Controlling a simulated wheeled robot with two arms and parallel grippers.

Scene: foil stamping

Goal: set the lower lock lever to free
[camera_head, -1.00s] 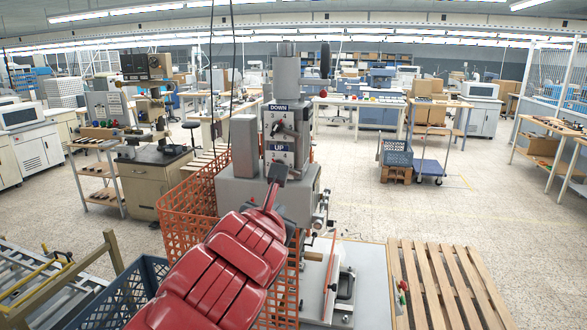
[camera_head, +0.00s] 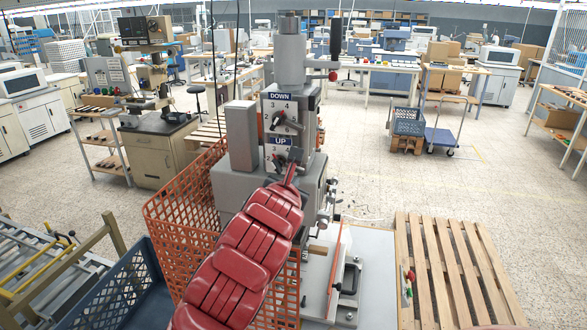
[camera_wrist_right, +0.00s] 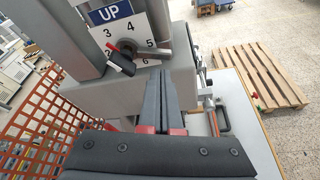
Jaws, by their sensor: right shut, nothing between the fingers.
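The grey stamping machine (camera_head: 245,130) carries two numbered plates. The lower plate, marked UP (camera_head: 277,142), has a lever with a dark handle (camera_wrist_right: 121,63); in the right wrist view it points down-left from its hub, with a red piece beside the hub. The upper plate, marked DOWN, has its own lever (camera_head: 288,122). My right gripper (camera_head: 293,160) is in front of the UP plate and partly covers it. In the right wrist view its fingers (camera_wrist_right: 166,78) are together and empty, right of the lever with a visible gap. My left gripper is out of view.
An orange mesh basket (camera_head: 180,207) stands left of the machine, close to my arm. A blue crate (camera_head: 120,298) is at the lower left. A wooden pallet (camera_head: 450,265) lies at the right. Floor beyond the pallet is open.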

